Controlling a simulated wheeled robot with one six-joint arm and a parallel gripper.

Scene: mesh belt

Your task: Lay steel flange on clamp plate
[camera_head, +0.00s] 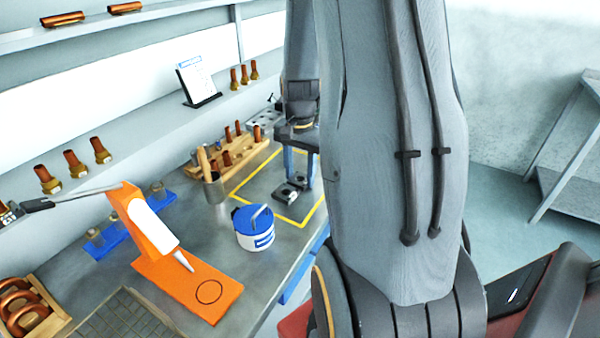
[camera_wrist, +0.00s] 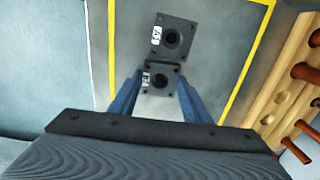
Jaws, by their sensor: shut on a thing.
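Two dark square steel flanges with round centre holes and white labels show in the wrist view. The nearer flange (camera_wrist: 172,70) is between my gripper's blue fingertips (camera_wrist: 160,80), which are shut on it. The other flange (camera_wrist: 188,26) is just beyond it, close or touching. In the head view my gripper (camera_head: 300,178) is low over the yellow-outlined area, with the free flange (camera_head: 285,194) beside it. I cannot tell whether the held flange touches the bench. An orange clamp plate (camera_head: 218,280) with a drawn circle and a lever clamp is nearer on the bench.
A blue-lidded white tub (camera_head: 257,238) stands between the yellow outline (camera_head: 240,188) and the clamp plate. A wooden rack (camera_head: 228,160) with copper parts and a tool cup (camera_head: 216,190) stand behind. A wooden tray (camera_head: 45,325) holds copper rings. Shelves line the wall.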

